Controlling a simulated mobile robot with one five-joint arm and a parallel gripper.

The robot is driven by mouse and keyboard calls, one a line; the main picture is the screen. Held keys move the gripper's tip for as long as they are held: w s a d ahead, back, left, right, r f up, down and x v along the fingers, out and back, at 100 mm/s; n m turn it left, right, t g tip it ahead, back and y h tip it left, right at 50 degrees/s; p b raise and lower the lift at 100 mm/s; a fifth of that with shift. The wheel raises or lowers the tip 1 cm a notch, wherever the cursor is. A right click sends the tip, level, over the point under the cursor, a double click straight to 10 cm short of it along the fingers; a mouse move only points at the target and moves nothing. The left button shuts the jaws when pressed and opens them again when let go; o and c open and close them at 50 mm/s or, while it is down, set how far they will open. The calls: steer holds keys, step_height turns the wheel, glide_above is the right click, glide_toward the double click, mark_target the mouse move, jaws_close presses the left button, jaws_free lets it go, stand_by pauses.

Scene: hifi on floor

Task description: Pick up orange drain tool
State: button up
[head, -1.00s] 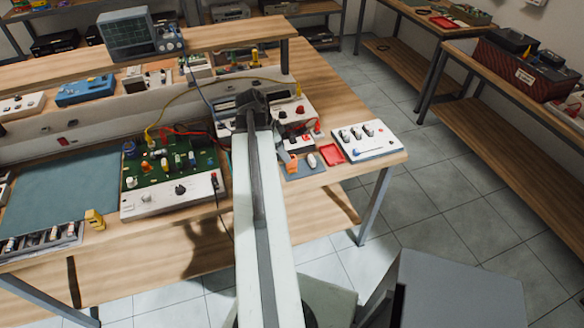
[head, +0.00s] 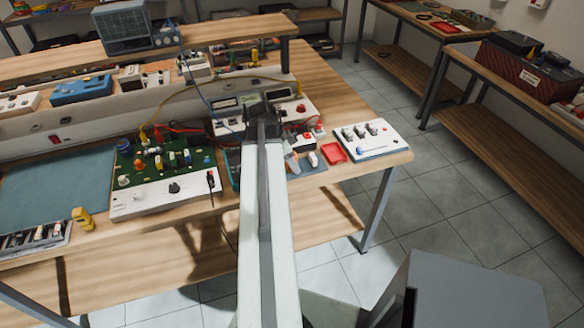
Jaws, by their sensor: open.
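My arm reaches forward over the wooden workbench (head: 160,245), and my gripper (head: 258,106) is at its far end above the instruments. The dark wrist hides most of the fingers and what lies right under them. I cannot clearly make out an orange drain tool. My gripper appears empty.
A green circuit board (head: 190,158) on a white base stands left of my arm. A red tray (head: 334,152) and a white control box (head: 371,139) are to the right. A raised shelf (head: 215,37) with an oscilloscope (head: 124,25) runs behind. Open tiled floor (head: 430,215) lies right.

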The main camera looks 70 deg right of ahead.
jaws_close()
steer(key=shift+r, duration=0.1)
step_height(320, 180, up, 10)
steer(key=p, duration=1)
steer(key=shift+r, duration=0.1)
